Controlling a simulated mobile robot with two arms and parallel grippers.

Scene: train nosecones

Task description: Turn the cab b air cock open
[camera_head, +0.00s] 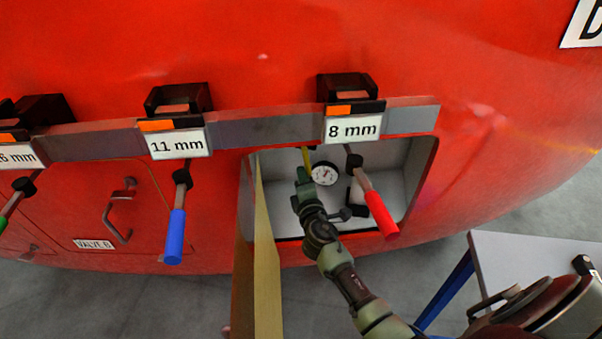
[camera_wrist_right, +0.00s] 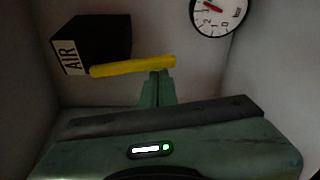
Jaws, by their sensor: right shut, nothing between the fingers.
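The air cock has a yellow handle (camera_head: 306,157), also seen in the right wrist view (camera_wrist_right: 122,68). It sticks out to the right from a black block (camera_wrist_right: 95,45) labelled AIR, inside the open recess in the red nosecone. My right gripper (camera_head: 303,176) reaches into the recess from below. In the right wrist view its closed fingertips (camera_wrist_right: 158,77) are at the right part of the handle, just below it in the picture. Nothing is between them; I cannot tell whether they touch the handle. My left gripper is not in view.
A pressure gauge (camera_head: 325,174) sits right of the handle. The recess door (camera_head: 267,255) stands open at the left. A rail (camera_head: 265,130) with hanging tools, including a red-handled one (camera_head: 381,213) and a blue-handled one (camera_head: 175,237), crosses above. A table (camera_head: 520,255) stands lower right.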

